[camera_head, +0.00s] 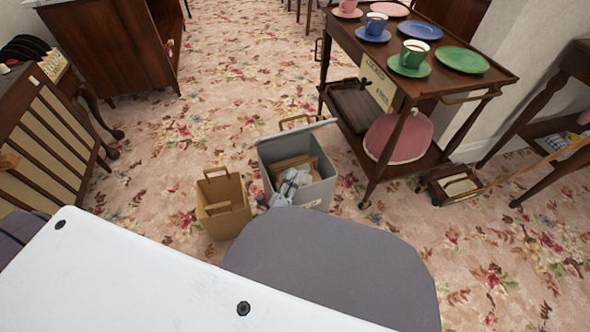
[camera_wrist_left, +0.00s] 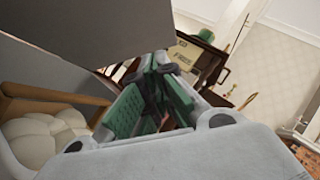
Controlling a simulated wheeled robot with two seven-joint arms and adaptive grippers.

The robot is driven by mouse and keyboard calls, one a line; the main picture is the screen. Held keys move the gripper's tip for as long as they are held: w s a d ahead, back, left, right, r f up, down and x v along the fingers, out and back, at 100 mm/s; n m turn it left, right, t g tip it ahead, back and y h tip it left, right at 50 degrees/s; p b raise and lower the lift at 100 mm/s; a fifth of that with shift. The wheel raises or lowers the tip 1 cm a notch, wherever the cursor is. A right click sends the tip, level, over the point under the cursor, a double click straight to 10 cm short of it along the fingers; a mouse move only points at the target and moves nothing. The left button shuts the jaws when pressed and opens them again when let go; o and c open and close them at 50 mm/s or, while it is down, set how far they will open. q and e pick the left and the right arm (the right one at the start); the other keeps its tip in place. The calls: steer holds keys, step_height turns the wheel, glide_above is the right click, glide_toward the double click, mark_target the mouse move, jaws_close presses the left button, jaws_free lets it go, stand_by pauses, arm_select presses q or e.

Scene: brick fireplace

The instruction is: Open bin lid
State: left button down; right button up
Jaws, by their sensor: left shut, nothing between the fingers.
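The grey bin (camera_head: 318,193) stands on the carpet near the middle of the head view. Its lid (camera_head: 305,131) is raised at the far rim, seen nearly edge-on, and the top is open. Brown material shows inside the bin. My left gripper (camera_head: 288,184) is at the bin's near left side, over its near rim in the picture; contact is unclear. In the left wrist view its green-padded fingers (camera_wrist_left: 155,85) are shut and empty. A large grey panel (camera_wrist_left: 110,30) there looks like the lid, above the fingers. My right gripper is not in view.
A brown paper bag (camera_head: 230,210) stands just left of the bin. A wooden tea trolley (camera_head: 445,85) with cups and plates stands to the right. A wooden cabinet (camera_head: 105,45) and rack (camera_head: 45,140) are on the left. Open carpet (camera_head: 225,75) lies behind the bin.

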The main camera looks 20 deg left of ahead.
arm_select(q)
steer(key=a+r+b+x, duration=0.1)
steer(key=b+x, duration=0.3)
steer(key=x, duration=0.8)
steer(key=shift+a, duration=0.75)
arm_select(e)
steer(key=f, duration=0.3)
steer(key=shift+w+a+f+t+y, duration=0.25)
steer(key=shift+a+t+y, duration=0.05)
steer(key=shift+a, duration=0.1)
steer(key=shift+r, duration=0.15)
arm_select(q)
steer(key=shift+r+p, duration=0.2)
steer(key=shift+p, duration=0.15)
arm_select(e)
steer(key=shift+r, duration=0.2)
